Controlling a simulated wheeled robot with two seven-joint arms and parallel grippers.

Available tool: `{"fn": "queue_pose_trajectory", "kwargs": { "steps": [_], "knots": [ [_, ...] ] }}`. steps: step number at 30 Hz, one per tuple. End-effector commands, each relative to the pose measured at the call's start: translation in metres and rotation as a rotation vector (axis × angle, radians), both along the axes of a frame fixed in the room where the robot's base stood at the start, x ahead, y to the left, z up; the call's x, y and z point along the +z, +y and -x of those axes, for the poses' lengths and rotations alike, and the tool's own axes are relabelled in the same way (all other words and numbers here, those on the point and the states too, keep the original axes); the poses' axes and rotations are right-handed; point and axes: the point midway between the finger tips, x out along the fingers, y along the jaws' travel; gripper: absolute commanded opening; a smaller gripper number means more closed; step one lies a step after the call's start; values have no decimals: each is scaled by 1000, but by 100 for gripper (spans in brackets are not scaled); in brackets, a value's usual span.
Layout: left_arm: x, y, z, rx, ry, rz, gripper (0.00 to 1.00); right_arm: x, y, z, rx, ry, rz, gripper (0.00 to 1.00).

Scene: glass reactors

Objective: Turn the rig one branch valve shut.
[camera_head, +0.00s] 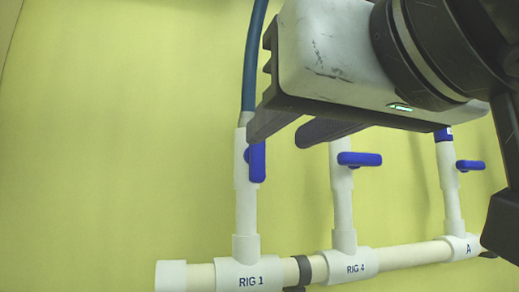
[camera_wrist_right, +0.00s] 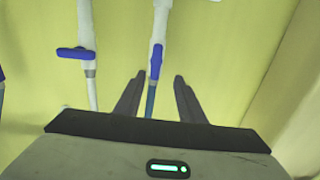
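The rig one branch valve has a blue lever (camera_head: 257,162) on the white upright pipe above the RIG 1 label (camera_head: 250,281). The lever lies along the pipe. My right gripper (camera_head: 280,137) is open and empty at the lever's upper end, and one finger covers part of the pipe there. In the right wrist view the lever (camera_wrist_right: 157,62) appears lengthwise between the open fingertips (camera_wrist_right: 159,76). I cannot tell whether the fingers touch it. My left gripper is not in view.
The RIG 4 lever (camera_head: 359,159) and the A lever (camera_head: 470,165) stand crosswise to their pipes, to the right. A white manifold pipe (camera_head: 410,255) runs below. A blue hose (camera_head: 254,60) rises above RIG 1. The yellow-green wall (camera_head: 110,150) to the left is bare.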

Motion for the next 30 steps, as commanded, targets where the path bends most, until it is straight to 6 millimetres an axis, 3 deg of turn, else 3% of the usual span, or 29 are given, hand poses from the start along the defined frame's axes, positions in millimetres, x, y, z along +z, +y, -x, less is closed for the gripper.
{"fn": "queue_pose_trajectory", "kwargs": {
  "steps": [5, 18, 30],
  "knots": [
    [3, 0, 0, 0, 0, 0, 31, 6, -3, -13, -35, -17, 11, 36],
    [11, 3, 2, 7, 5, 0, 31, 7, 21, -84, -29, -17, 9, 36],
    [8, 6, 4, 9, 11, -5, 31, 5, 26, -97, -28, -19, 9, 36]
  ]
}}
